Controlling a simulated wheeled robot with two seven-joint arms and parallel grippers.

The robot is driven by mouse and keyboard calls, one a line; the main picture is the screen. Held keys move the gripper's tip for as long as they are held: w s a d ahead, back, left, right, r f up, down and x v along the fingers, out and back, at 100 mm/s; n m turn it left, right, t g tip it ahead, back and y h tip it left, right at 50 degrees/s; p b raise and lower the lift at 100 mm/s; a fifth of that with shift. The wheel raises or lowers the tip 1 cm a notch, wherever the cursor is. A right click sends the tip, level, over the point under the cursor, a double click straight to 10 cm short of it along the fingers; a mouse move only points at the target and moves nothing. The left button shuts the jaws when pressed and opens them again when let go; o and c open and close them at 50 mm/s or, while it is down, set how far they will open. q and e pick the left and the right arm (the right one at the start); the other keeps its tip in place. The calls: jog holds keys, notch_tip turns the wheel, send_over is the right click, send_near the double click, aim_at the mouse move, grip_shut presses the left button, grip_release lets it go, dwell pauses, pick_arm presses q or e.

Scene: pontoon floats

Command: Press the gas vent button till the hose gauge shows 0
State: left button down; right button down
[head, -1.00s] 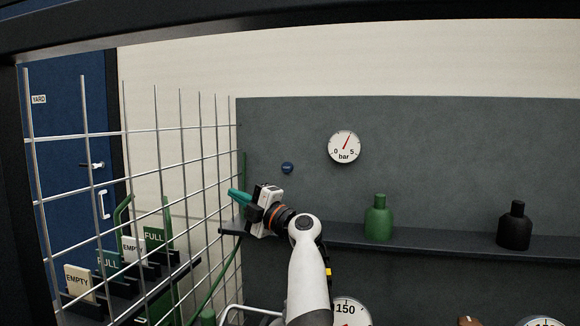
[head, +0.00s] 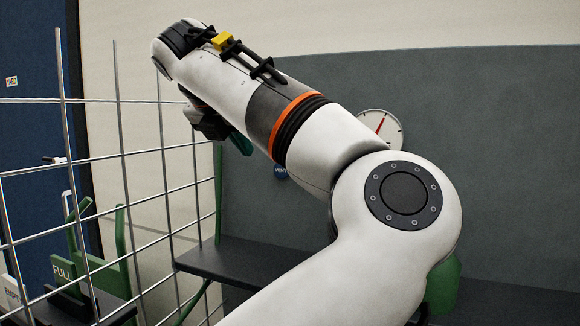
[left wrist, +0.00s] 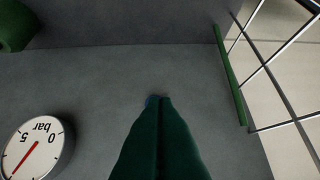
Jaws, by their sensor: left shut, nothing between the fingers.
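My right gripper is out of view.
A wire mesh fence (head: 118,130) stands left of the panel. A green hose (head: 218,195) runs upright near the panel's left edge. A dark shelf (head: 235,262) runs below the button, with a green bottle (head: 443,285) partly behind my arm.

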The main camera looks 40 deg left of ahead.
pick_arm(q)
jog(key=p, duration=0.3)
send_near(280, 176)
jog(key=shift+t, duration=0.3)
jog(key=x, duration=0.5)
jog(key=shift+s+f, duration=0.25)
jog(key=shift+f, duration=0.15)
jog(key=shift+w+a+f, duration=0.1)
jog(key=shift+w+a, duration=0.05)
jog(key=shift+w, duration=0.25)
